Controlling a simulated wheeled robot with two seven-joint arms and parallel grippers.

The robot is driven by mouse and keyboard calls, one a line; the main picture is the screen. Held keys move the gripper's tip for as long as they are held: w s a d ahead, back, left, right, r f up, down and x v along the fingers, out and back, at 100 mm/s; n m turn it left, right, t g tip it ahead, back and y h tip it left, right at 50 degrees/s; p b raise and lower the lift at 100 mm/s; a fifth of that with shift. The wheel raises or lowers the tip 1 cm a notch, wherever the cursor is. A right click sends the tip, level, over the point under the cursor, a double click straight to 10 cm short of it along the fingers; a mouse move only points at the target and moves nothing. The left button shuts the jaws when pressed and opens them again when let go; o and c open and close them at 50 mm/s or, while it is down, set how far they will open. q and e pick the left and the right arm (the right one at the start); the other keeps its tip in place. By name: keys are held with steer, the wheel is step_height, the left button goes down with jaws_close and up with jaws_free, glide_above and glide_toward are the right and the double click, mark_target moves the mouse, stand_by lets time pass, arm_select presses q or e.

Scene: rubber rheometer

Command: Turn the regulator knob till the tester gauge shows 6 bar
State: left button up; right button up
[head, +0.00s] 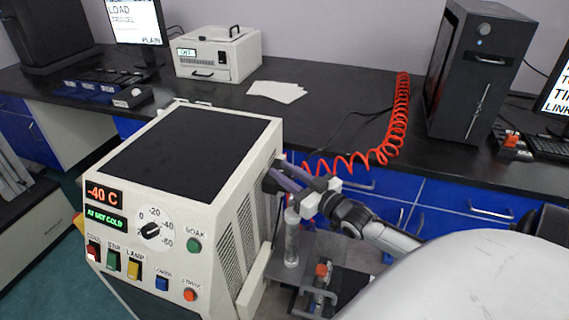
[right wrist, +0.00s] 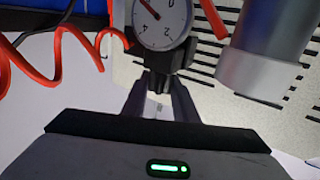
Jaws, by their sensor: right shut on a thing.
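The tester gauge (right wrist: 163,20) is a round white dial at the top of the right wrist view, seen turned, with 0, 2 and 4 legible. Its red needle shows, but the top of the dial is cut off, so I cannot read the pressure surely. The dark regulator knob (right wrist: 159,82) is just below the gauge. My right gripper (right wrist: 160,92) is shut on the knob, one finger on each side. In the head view my right gripper (head: 281,178) is beside the white tester's right side, where the knob and gauge are mostly hidden. My left gripper is not in view.
The white tester cabinet (head: 160,215) with its buttons and dial stands left of my right arm. A red coiled hose (head: 398,125) runs to its side. A clear cylinder (head: 291,240) is just below the gripper. The dark bench (head: 340,120) lies behind.

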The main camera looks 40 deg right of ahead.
steer(key=o, duration=1.1)
steer(key=shift+c, duration=0.2)
steer(key=shift+s, duration=0.1)
steer(key=s, duration=1)
